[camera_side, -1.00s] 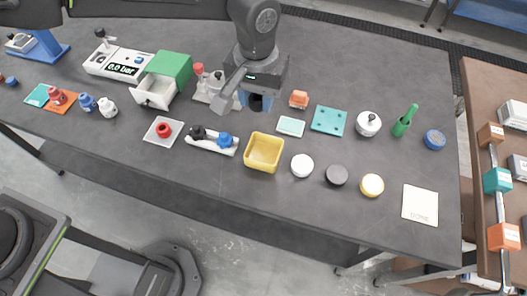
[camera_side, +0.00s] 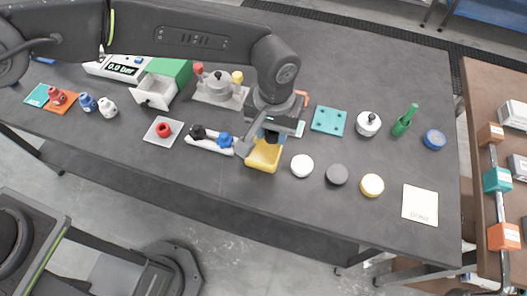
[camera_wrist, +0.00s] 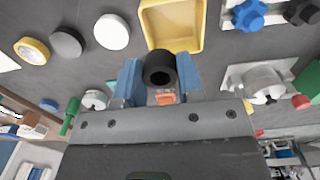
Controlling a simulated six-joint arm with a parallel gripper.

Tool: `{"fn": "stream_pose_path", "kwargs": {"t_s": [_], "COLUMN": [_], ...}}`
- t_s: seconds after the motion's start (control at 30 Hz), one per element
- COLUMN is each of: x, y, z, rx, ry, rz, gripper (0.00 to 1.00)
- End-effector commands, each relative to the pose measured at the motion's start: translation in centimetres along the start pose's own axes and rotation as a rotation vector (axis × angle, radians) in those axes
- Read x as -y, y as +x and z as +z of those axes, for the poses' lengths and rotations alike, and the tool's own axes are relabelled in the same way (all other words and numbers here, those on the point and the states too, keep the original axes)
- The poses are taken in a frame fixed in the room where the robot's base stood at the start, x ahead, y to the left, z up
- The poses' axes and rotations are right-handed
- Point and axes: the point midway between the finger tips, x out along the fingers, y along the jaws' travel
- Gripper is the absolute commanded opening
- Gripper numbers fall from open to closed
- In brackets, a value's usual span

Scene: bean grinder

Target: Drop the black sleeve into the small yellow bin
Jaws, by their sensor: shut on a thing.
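The black sleeve (camera_wrist: 158,70) sits between the two blue fingers of my gripper (camera_wrist: 158,80) in the wrist view. My gripper is shut on it. The sleeve is a short dark ring seen end on. The small yellow bin (camera_wrist: 194,44) is just beyond the sleeve in the wrist view, open and empty where its floor shows. In the side view my gripper (camera_side: 270,132) is over the back part of the yellow bin (camera_side: 262,158) and hides that part.
A white lid (camera_side: 302,166), a dark grey lid (camera_side: 337,174) and a yellow lid (camera_side: 372,185) lie right of the bin. A white holder with blue and black knobs (camera_side: 212,140) stands close on its left. The table in front of the bin is clear.

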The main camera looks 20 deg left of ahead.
Motion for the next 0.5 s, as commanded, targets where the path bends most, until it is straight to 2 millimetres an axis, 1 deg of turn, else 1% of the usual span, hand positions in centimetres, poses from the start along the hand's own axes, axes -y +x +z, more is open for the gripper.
{"fn": "stream_pose_path", "kwargs": {"t_s": [0.23, 0.27, 0.5], "x": [0.00, 0.01, 0.00], "y": [0.07, 0.07, 0.05], "z": [-0.01, -0.01, -0.01], "rx": [0.000, 0.000, 0.000], "ry": [0.000, 0.000, 0.000], "rz": [0.000, 0.000, 0.000], "gripper": [0.12, 0.36, 0.59]}}
